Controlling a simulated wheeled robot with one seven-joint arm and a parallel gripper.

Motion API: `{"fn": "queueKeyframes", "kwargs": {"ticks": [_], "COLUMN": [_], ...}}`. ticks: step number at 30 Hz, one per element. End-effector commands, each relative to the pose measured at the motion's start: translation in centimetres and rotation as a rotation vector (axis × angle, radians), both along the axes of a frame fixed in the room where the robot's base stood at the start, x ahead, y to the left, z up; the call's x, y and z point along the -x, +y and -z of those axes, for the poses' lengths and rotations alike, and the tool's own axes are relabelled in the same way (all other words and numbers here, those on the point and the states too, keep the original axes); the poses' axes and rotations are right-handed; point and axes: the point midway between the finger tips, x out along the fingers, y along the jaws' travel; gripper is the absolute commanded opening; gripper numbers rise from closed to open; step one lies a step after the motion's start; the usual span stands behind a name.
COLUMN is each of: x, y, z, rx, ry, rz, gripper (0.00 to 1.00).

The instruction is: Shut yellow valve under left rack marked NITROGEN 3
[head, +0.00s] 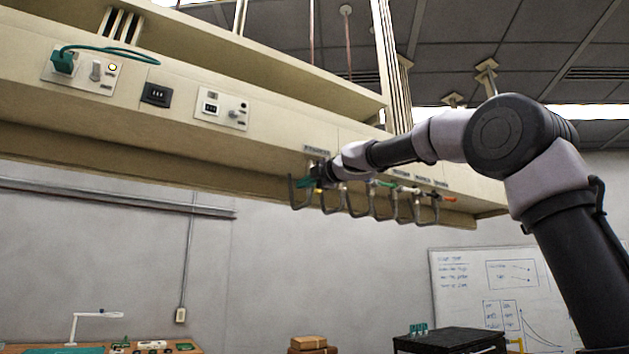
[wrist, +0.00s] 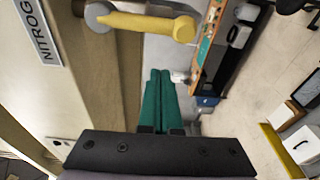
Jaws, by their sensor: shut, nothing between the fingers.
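The yellow valve handle (wrist: 145,24) shows at the top of the wrist view, on a round grey base beside a label plate reading "NITROG" (wrist: 38,32), cut off by the frame edge. My gripper's green fingers (wrist: 159,74) are together, with nothing between them. In the picture their tips lie just below the yellow handle, with a visible gap. In the head view my arm reaches to the row of valves and hooked pipes (head: 370,200) under the rack (head: 180,150). The gripper is small and partly hidden there, and I cannot read its labels.
The rack underside runs close beside my gripper. Several curved grey pipes hang there. Sockets and a green cable (head: 110,53) are on its front. A whiteboard (head: 495,290) and a black box (head: 450,341) stand beyond; a bench with tools (wrist: 215,50) shows below.

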Motion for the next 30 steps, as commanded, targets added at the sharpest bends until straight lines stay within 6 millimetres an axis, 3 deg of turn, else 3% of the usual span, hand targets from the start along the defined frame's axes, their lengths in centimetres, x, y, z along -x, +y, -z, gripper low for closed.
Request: {"fn": "queueKeyframes", "kwargs": {"ticks": [6, 11, 30], "x": [-1.2, -1.6, -1.7], "y": [-2.5, -3.5, -3.9], "z": [-0.1, -0.1, -0.1], "rx": [-0.001, -0.002, 0.03], "ry": [0.001, 0.001, -0.021], "rz": [0.005, 0.003, 0.001], "gripper": [0.0, 0.0, 0.0]}}
